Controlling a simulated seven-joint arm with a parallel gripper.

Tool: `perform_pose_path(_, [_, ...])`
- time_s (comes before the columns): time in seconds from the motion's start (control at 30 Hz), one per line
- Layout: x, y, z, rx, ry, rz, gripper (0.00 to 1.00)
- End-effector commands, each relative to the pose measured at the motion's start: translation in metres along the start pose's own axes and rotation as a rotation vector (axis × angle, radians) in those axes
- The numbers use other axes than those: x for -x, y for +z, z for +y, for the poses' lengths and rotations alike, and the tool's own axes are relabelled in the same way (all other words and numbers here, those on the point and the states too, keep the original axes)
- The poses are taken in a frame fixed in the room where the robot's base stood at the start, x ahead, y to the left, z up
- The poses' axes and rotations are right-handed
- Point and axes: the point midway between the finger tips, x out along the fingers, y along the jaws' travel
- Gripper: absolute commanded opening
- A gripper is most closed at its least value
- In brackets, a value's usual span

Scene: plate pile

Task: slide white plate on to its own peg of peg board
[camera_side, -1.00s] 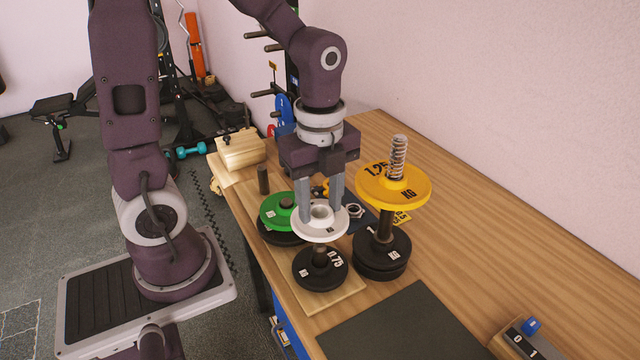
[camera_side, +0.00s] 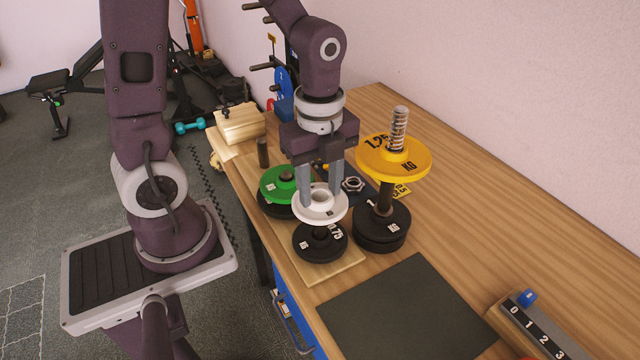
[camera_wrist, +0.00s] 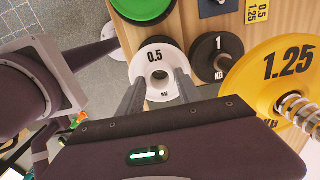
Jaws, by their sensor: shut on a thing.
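My gripper (camera_side: 320,195) is shut on the white plate (camera_side: 320,208), with a finger on either side of its raised hub. The plate is roughly level, just above a black plate (camera_side: 308,245) on a peg of the wooden peg board (camera_side: 345,278). A short dark peg (camera_side: 320,232) shows between the two plates; whether its tip is inside the white plate's hole I cannot tell. In the wrist view the white plate (camera_wrist: 158,88) reads 0.5, between my fingers.
A green plate (camera_side: 272,184) over black ones is close on the left. A tall spring-topped post (camera_side: 386,198) with a yellow plate (camera_side: 420,165) and black plates (camera_side: 380,240) is close on the right. A bare peg (camera_side: 263,153) stands behind. A dark mat (camera_side: 410,315) lies clear in front.

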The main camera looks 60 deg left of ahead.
Motion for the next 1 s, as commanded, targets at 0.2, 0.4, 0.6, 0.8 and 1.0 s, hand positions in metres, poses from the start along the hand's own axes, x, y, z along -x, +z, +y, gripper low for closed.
perform_pose_path(0.2, [-0.001, 0.000, 0.000, 0.001, 0.000, 0.000, 0.00])
perform_pose_path(0.4, [-0.009, 0.000, 0.000, 0.000, 0.002, 0.000, 0.00])
perform_pose_path(0.6, [-0.016, 0.000, 0.000, 0.000, 0.001, 0.000, 0.00])
perform_pose_path(0.8, [-0.024, 0.000, 0.000, 0.001, 0.001, 0.000, 0.00])
perform_pose_path(1.0, [-0.032, 0.000, 0.000, 0.001, 0.001, 0.000, 0.00])
